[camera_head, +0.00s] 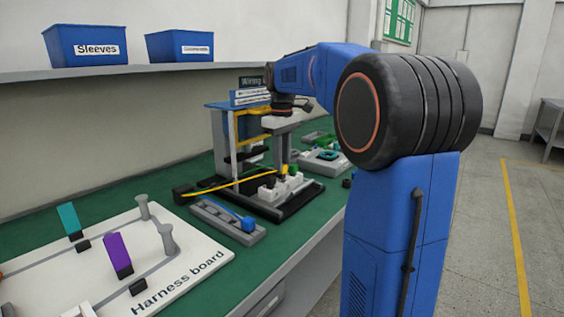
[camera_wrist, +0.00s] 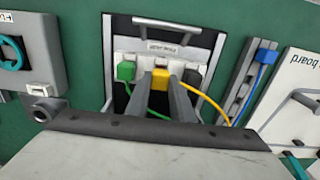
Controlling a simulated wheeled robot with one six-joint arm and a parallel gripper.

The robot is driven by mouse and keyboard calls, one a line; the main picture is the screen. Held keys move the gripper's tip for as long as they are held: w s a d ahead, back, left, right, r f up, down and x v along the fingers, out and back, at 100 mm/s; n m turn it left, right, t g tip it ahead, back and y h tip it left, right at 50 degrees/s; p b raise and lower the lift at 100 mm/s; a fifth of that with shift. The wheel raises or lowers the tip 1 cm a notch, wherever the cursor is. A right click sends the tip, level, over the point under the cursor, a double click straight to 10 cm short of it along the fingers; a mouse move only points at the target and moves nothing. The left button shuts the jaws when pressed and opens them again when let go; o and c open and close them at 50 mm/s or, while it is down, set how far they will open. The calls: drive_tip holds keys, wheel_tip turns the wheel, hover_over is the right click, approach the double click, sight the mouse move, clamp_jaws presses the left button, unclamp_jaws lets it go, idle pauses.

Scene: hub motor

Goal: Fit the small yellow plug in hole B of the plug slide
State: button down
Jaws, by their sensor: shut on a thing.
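My gripper (camera_wrist: 161,82) is shut on the small yellow plug (camera_wrist: 160,98), which sits between its two grey fingers. In the head view the yellow plug (camera_head: 284,169) is at the lower end of my gripper (camera_head: 285,162), over the back of the white plug slide (camera_head: 268,193). The white slide (camera_wrist: 129,58) also shows in the wrist view, behind the fingers. A green plug (camera_wrist: 126,71) is at its left and a dark part (camera_wrist: 192,77) at its right. The fingers and plug hide the middle of the slide; I cannot tell whether the plug is in a hole or just above. Hole letters are unreadable.
A grey rail (camera_head: 214,213) with a blue plug (camera_head: 248,224) lies in front of the slide. The harness board (camera_head: 190,262) is at left. A blue rack (camera_head: 220,140) stands behind.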

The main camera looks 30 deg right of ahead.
drive_tip(key=shift+f, duration=0.95)
idle(0.3)
drive_tip(key=c, duration=1.5)
unclamp_jaws()
drive_tip(key=shift+o, duration=0.2)
wheel_tip(320, 180, up, 17)
drive_tip(key=shift+r, duration=0.2)
